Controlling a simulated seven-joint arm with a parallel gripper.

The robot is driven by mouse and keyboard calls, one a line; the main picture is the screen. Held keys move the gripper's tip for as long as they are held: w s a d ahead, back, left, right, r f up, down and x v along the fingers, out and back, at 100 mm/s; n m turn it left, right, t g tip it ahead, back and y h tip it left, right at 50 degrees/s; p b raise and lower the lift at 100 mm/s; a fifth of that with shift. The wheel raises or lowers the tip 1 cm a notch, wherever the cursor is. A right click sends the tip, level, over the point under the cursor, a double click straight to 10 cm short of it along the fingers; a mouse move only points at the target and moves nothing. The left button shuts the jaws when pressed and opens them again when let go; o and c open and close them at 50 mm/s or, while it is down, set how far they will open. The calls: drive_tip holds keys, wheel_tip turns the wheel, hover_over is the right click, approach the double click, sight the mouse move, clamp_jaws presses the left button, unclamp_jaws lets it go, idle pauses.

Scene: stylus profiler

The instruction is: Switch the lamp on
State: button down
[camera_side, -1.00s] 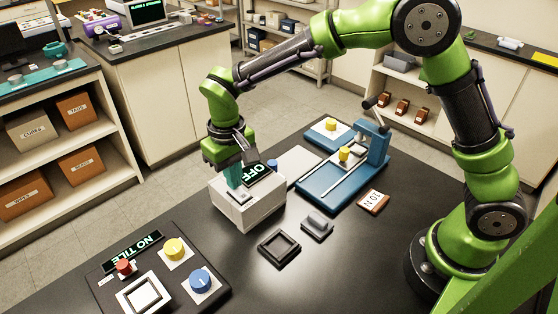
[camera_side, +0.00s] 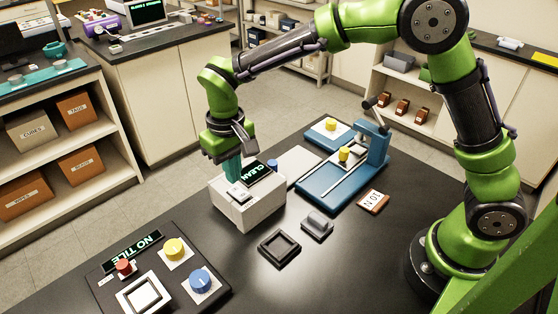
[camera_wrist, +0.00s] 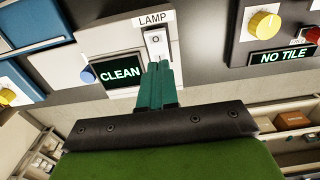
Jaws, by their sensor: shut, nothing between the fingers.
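The white lamp box (camera_side: 248,215) stands on the black bench. In the wrist view, its rocker switch (camera_wrist: 155,42) sits under a LAMP label (camera_wrist: 154,17). Beside the switch, a dark screen (camera_wrist: 118,71) reads CLEAN in green; in the side view it shows on top of the box (camera_side: 258,174). My gripper (camera_side: 235,182) points down over the box, with its teal fingers shut and empty. In the wrist view the fingertips (camera_wrist: 159,66) are at the near edge of the switch plate; I cannot tell whether they touch it.
A blue knob (camera_side: 272,164) is behind the screen. A blue fixture (camera_side: 330,187) with a lever stands at the back right. A dark panel (camera_side: 110,285) with knobs and a NO TILE display lies front left. A black square frame (camera_side: 279,248) and a grey block (camera_side: 317,224) lie in front.

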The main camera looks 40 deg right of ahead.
sight(235, 189)
drive_tip(key=shift+r, duration=2.2)
